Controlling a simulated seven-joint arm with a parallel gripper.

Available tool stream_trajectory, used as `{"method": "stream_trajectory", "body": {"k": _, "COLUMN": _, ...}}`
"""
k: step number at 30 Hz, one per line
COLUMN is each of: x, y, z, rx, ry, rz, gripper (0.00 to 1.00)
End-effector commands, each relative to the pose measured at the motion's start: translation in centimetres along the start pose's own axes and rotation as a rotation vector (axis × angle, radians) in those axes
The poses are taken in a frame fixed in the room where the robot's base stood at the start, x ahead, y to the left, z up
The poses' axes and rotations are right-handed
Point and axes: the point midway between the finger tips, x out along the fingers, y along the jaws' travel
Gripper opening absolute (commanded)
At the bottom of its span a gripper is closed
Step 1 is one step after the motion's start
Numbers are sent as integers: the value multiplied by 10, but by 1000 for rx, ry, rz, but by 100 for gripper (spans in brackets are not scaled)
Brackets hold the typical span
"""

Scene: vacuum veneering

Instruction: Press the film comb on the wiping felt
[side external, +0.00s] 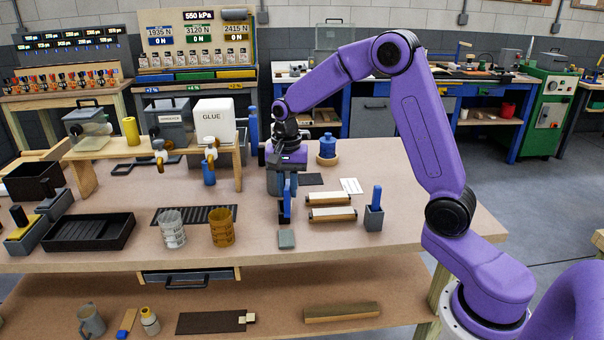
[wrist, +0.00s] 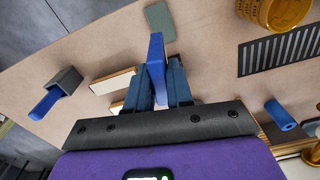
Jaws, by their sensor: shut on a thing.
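My gripper (side external: 288,190) points down over the middle of the bench. In the wrist view my gripper (wrist: 158,78) is shut on a flat blue piece, which I take to be the film comb (wrist: 156,48). The film comb (side external: 286,210) also shows below the fingers in the side view. A grey-green square pad, the likely wiping felt (side external: 287,239), lies flat near the bench's front edge. The felt (wrist: 160,19) shows just beyond the comb in the wrist view, apart from it. The comb's exact height above the bench is hard to tell.
Two pale wood blocks (side external: 330,206) and a grey holder with a blue handle (side external: 374,216) stand right of my gripper. A clear cup (side external: 172,230), an amber cup (side external: 222,228) and a slotted dark plate (side external: 190,214) are left. Bare bench surrounds the felt.

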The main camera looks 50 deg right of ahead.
Motion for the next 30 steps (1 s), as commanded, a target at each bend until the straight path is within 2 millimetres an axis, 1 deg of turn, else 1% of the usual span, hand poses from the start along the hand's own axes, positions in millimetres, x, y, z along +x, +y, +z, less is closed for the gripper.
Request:
{"method": "stream_trajectory", "body": {"k": 1, "x": 0, "y": -2, "z": 8, "rx": -55, "ry": 0, "rz": 1, "gripper": 0}}
{"method": "stream_trajectory", "body": {"k": 3, "x": 1, "y": -4, "z": 14, "rx": -112, "ry": 0, "rz": 1, "gripper": 0}}
{"method": "stream_trajectory", "body": {"k": 7, "x": 3, "y": -6, "z": 20, "rx": -162, "ry": 0, "rz": 0, "gripper": 0}}
{"method": "stream_trajectory", "body": {"k": 11, "x": 10, "y": -6, "z": 20, "rx": -167, "ry": -1, "rz": 2, "gripper": 0}}
{"method": "stream_trajectory", "body": {"k": 24, "x": 49, "y": -6, "z": 20, "rx": -163, "ry": -1, "rz": 2, "gripper": 0}}
{"method": "stream_trajectory", "body": {"k": 30, "x": 58, "y": -6, "z": 20, "rx": -163, "ry": -1, "rz": 1, "gripper": 0}}
